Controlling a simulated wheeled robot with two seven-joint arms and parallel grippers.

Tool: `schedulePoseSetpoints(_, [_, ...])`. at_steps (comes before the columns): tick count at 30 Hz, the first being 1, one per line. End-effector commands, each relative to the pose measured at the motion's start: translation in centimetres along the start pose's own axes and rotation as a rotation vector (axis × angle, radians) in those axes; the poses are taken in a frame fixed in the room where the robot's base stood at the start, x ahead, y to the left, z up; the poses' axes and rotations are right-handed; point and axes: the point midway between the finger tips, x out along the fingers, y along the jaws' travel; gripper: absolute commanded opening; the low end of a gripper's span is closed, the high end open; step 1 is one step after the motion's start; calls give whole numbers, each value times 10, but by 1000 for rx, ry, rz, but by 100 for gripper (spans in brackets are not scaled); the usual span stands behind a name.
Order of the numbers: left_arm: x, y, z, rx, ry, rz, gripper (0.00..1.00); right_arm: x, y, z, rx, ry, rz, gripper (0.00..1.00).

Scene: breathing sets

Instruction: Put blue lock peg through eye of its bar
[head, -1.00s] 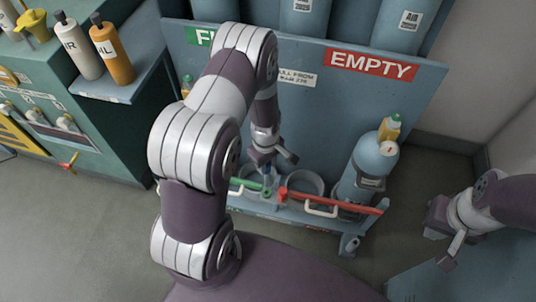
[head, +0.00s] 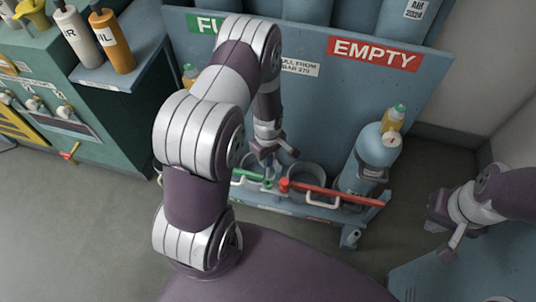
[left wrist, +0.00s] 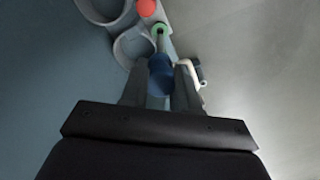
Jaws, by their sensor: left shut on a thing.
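My left gripper (head: 271,151) is shut on the blue lock peg (left wrist: 160,76), just above the lower front of the cylinder rack. The peg also shows below the fingers in the head view (head: 269,163), pointing down. The green bar (head: 246,176) lies along the rack's front, partly behind my arm.
The red bar (head: 335,194) with a white handle spans the right half of the rack, beside the green eye. A blue cylinder (head: 370,160) stands behind it. Empty round holders (head: 306,177) lie behind the bars. A bench with bottles (head: 112,42) is at the left.

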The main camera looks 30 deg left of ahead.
Motion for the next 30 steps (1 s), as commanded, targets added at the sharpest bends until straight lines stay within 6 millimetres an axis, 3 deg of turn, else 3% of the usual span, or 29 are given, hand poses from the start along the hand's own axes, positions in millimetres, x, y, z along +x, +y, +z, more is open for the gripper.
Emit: schedulePoseSetpoints(30, [43,0,0,0,0,0,0,27,0,3,0,0,0,0])
